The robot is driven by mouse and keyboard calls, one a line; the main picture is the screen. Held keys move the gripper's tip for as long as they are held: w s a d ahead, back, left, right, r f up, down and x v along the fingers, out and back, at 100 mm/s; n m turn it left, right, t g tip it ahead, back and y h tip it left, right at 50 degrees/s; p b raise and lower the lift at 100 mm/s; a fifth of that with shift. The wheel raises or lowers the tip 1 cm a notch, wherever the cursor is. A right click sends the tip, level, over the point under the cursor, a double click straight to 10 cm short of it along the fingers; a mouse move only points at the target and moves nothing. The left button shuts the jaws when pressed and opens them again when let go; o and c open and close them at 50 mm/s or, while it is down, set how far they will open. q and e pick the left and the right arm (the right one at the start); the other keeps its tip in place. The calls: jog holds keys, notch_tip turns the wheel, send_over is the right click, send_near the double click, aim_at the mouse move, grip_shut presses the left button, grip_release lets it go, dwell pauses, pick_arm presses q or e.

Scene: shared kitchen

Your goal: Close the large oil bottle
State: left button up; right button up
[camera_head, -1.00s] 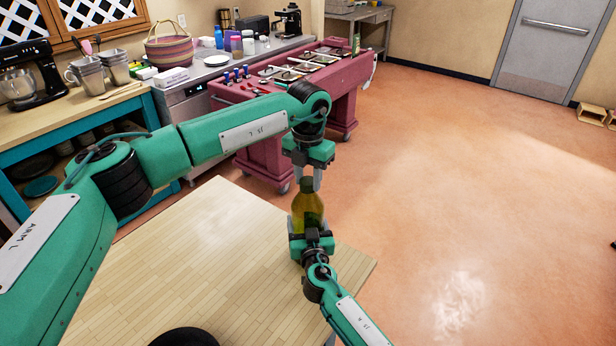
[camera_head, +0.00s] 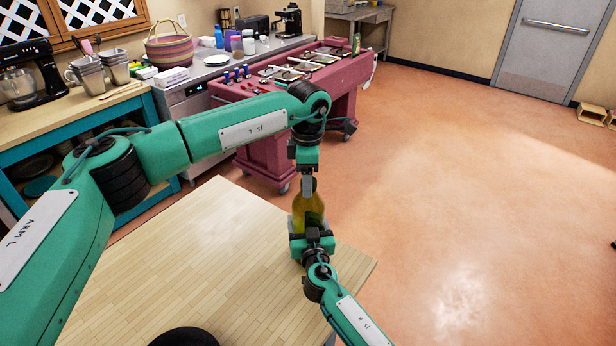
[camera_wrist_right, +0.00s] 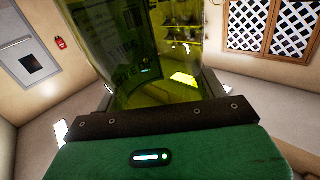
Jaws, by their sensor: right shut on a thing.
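The large oil bottle (camera_head: 308,212) is yellow-green glass and stands upright above the right end of the wooden table. My right gripper (camera_head: 311,238) is shut around its lower body. In the right wrist view the see-through bottle (camera_wrist_right: 145,50) with a dark label fills the space above the green gripper body. My left gripper (camera_head: 308,187) points straight down over the bottle's neck. One grey finger shows side-on there, in front of the bottle's top. The cap and the other finger are hidden, so I cannot tell whether it grips anything.
The pale wooden table (camera_head: 190,265) lies below my arms. A maroon serving cart (camera_head: 265,150) with trays stands behind. A counter with a mixer (camera_head: 32,75) is at the left. The floor at the right is clear.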

pick_arm(q)
notch_tip(320, 180, up, 12)
dwell(0.7)
jog(key=shift+d, duration=0.1)
pick_arm(e)
jog(key=o, duration=2)
jog(key=shift+c, duration=0.2)
jog(key=shift+s, duration=0.15)
pick_arm(q)
notch_tip(320, 180, down, 4)
jog(key=b, duration=0.4)
pick_arm(e)
jog(key=s+d, duration=0.2)
jog(key=s, duration=1.1)
jog(key=shift+s, duration=0.2)
